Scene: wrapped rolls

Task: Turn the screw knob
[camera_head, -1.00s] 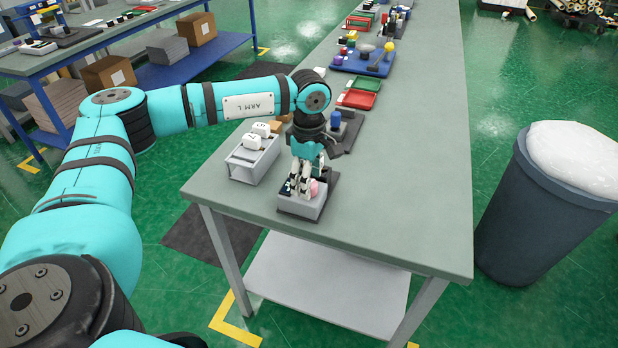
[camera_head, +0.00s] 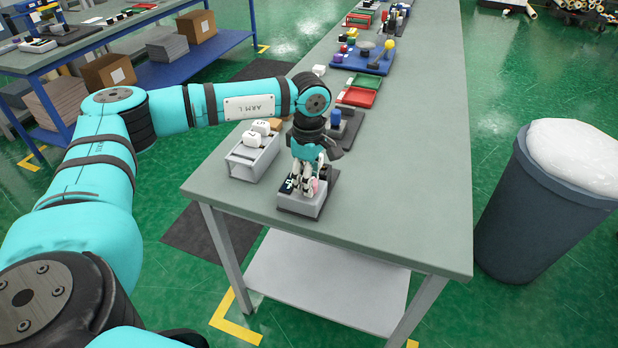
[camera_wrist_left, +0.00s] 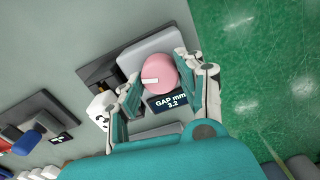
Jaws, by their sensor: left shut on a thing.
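The screw knob is a round pink cap with a white mark, seen from above in the left wrist view (camera_wrist_left: 156,70); in the head view only a sliver of it (camera_head: 316,187) shows. It sits on a light grey block (camera_head: 299,207) at the table's near end. My left gripper (camera_wrist_left: 155,73) points down over the block, with one finger on each side of the knob, shut on it. A dark display (camera_wrist_left: 167,102) beside the knob reads "GAP mm" and what looks like 3.2. My right gripper is not in view.
A grey rack (camera_head: 252,160) with white numbered blocks stands left of the knob block. Behind it is a dark fixture with a blue cylinder (camera_head: 335,117). Red and green trays (camera_head: 358,98) lie farther back. The table's right side (camera_head: 415,180) is clear.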

